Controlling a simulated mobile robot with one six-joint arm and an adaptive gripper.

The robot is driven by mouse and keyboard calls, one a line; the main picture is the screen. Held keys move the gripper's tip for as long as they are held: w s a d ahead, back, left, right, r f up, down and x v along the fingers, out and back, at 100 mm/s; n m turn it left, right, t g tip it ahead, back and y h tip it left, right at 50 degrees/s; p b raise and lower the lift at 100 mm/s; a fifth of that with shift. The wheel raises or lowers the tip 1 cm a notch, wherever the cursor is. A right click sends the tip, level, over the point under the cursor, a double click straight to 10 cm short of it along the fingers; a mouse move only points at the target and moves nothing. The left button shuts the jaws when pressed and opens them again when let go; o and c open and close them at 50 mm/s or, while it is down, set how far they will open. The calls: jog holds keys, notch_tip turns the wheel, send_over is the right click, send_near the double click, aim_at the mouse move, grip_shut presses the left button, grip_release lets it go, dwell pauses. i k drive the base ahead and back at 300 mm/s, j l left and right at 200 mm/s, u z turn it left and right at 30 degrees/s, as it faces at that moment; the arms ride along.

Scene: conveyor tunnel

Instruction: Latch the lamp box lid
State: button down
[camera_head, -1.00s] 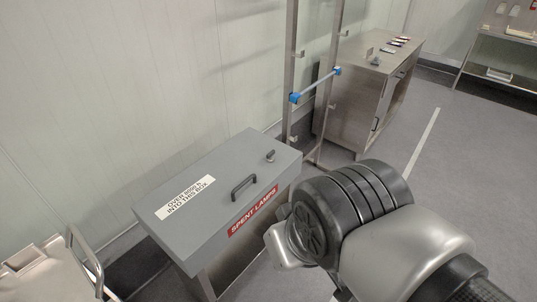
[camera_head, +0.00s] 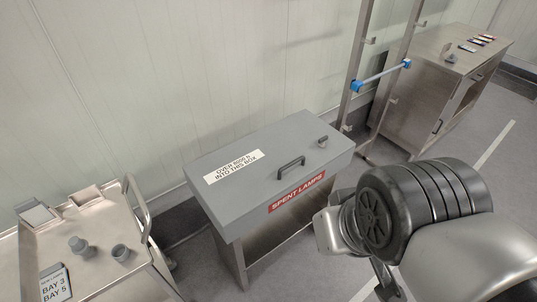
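The lamp box (camera_head: 235,218) is a grey box on a metal stand against the wall. Its lid (camera_head: 250,187) is down and bears a white label and a dark handle (camera_head: 291,168). A small knob-like latch (camera_head: 322,142) sits near the lid's right end. A red "SPENT LAMPS" label (camera_head: 296,192) is on the front. My arm fills the lower right, in front of and to the right of the box. My gripper's fingertips are not in view.
A metal trolley (camera_head: 100,215) with grey cups and a "BAY 3 BAY 5" card stands at left. A ladder-like frame (camera_head: 352,95) with a blue-ended bar stands right of the box. A metal cabinet (camera_head: 412,103) with small items on top is behind it. Floor at right is clear.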

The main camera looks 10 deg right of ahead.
aim_at(321, 142)
jog(key=i+u, duration=0.1)
jog(key=i, duration=0.5)
jog(key=i+l, duration=0.15)
jog(key=i, duration=0.4)
jog(key=j+u, duration=0.05)
